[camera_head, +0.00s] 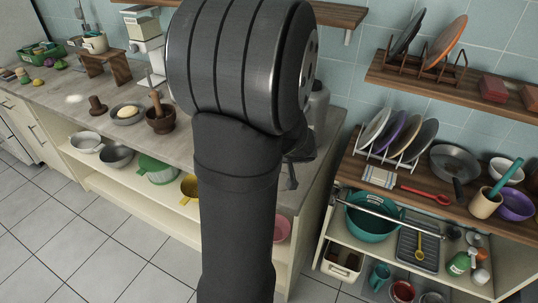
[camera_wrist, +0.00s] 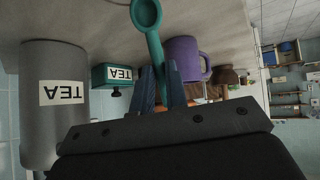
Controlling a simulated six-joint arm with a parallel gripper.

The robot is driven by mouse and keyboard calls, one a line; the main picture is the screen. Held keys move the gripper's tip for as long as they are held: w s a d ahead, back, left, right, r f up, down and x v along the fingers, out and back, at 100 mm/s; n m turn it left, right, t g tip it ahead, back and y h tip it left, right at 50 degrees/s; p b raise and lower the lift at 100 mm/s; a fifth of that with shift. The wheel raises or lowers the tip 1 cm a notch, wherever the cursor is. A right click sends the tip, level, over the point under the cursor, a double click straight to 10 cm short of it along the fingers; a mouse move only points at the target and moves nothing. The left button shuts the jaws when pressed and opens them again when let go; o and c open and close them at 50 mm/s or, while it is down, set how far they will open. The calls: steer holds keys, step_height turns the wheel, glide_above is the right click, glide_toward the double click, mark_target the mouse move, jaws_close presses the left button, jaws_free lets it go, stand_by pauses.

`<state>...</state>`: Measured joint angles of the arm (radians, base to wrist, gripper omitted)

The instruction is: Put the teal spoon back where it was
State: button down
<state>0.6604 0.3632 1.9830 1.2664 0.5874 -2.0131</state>
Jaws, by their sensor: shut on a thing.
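The teal spoon (camera_wrist: 150,28) shows in the wrist view with its bowl towards the top edge and its handle running down between my gripper's fingers. My gripper (camera_wrist: 162,70) is shut on the handle. The counter (camera_wrist: 90,22) fills the top of this inverted view; whether the spoon touches it I cannot tell. In the head view my own arm hides most of the gripper and the spoon.
In the head view, a tan cup (camera_head: 485,205) on the right counter holds a teal-handled utensil (camera_head: 507,176). A dish rack (camera_head: 395,150) stands nearby.

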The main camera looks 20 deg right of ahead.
steer(key=shift+f, duration=0.2)
steer(key=c, duration=1.4)
jaws_free()
steer(key=shift+c, duration=0.2)
steer(key=shift+s+r, duration=0.1)
steer(key=shift+r, duration=0.15)
steer(key=v, duration=1.1)
steer(key=shift+s, duration=0.35)
steer(key=shift+r, duration=0.1)
steer(key=x, duration=1.2)
steer(key=shift+w, duration=0.1)
steer(key=shift+r, duration=0.7)
